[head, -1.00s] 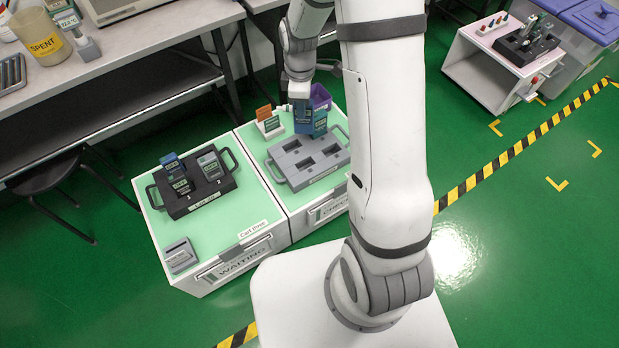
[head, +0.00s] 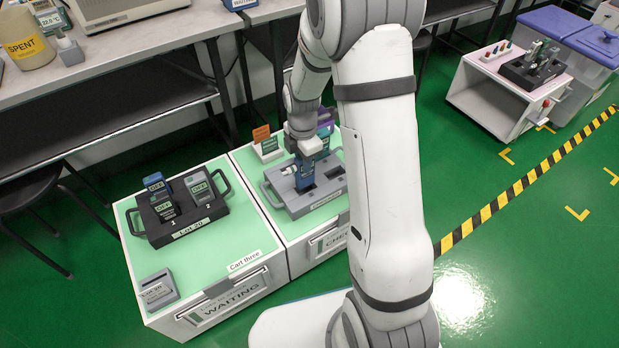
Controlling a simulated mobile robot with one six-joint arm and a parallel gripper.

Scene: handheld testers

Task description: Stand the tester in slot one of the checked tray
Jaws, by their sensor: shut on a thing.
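My gripper (head: 303,156) is shut on a blue tester (head: 304,178) and holds it upright at the left part of the grey tray (head: 278,205) on the right-hand cart. The tester's lower end meets the tray's left slot area; I cannot tell how deep it sits or whether it touches. A further slot (head: 334,172) to the right in this tray looks empty. A teal-topped tester (head: 324,141) stands behind, partly hidden by my gripper. The slot numbers of the grey tray are not readable.
A dark tray (head: 191,228) on the left-hand cart (head: 255,232) holds several testers. A grey block (head: 158,289) sits at that cart's front left. Orange and green cards (head: 265,145) stand behind the grey tray. A purple container (head: 325,117) is close behind my gripper.

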